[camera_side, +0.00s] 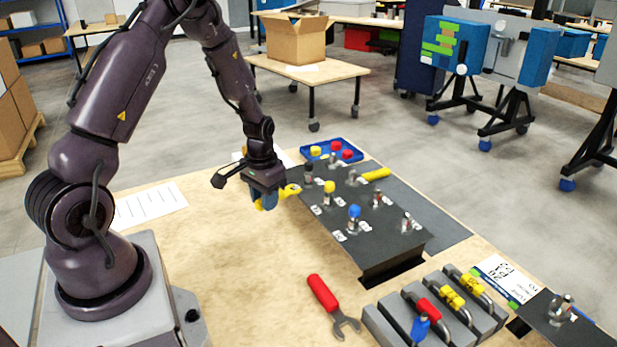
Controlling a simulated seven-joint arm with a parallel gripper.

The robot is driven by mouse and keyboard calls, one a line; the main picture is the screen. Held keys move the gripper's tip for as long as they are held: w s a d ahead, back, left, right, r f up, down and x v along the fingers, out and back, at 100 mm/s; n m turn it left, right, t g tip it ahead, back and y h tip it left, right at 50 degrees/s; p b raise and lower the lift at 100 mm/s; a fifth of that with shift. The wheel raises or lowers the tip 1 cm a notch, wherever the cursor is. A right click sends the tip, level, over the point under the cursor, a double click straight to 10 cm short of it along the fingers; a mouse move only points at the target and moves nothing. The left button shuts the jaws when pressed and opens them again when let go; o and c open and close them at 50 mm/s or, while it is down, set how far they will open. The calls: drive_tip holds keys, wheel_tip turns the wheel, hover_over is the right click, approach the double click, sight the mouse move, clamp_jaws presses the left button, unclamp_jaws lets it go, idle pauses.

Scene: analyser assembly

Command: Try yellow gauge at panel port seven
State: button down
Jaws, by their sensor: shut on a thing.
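My gripper (270,199) is at the left edge of the dark raised panel (385,243), low over it. It is shut on a small yellow piece (291,190), which looks like the yellow gauge; its far end points right toward the panel. The fingers hide part of it, and its exact shape is too small to tell. The panel carries several metal ports with small white labels. One port has a yellow top (329,187) and another a blue top (354,211). The label numbers are unreadable, so I cannot tell which port is seven.
A yellow rod (376,174) lies at the panel's back edge. A blue tray (350,142) with red and yellow caps stands behind. A red-handled wrench (322,293) lies in front, beside a grey rack (380,325) with coloured pieces.

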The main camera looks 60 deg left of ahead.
wheel_tip(320, 180, up, 10)
idle(0.6)
drive_tip(key=shift+s, duration=0.1)
